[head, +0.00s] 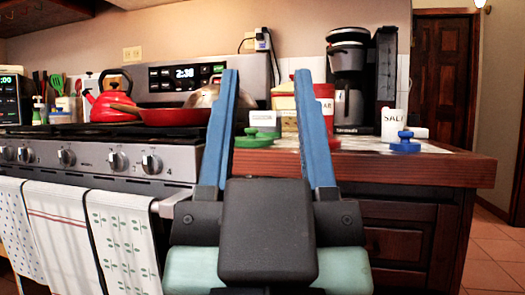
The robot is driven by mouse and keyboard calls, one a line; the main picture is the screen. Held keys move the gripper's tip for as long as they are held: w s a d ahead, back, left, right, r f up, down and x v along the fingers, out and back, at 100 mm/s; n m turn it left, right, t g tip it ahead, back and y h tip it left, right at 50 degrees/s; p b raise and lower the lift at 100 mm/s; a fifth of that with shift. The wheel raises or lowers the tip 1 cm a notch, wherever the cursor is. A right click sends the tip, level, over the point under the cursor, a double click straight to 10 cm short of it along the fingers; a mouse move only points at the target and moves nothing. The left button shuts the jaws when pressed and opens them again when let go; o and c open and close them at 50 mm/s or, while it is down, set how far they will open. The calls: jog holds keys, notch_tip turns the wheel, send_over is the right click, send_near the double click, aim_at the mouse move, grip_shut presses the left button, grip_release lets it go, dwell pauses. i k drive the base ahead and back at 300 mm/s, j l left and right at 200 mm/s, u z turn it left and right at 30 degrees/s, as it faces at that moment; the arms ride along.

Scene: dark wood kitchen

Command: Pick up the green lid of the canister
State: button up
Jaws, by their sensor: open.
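The green lid (257,133), with a small knob on top, is on the counter just behind the front edge, left of the middle of the view. A pale, low shape shows directly under it; I cannot tell whether that is its canister. My gripper (266,78) is open, with its two long blue fingers pointing forward and well apart. In the picture the lid lies between the fingers, nearer the left one. The gap in depth is hard to judge, and I see no contact. Nothing is held.
Behind the lid are a cream canister (285,104) and a red canister (325,92). To the right are a coffee maker (347,85), a white SALT canister (394,122) and a blue lid (405,146). A stove (95,158) with a red pan (165,117) is left.

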aim_at(251, 141)
jog(key=i+j+z, duration=0.35)
jog(key=i+j, duration=0.15)
jog(key=j, duration=0.25)
jog(key=i+j+z, duration=0.15)
jog(key=j, duration=0.25)
jog(key=i, duration=0.1)
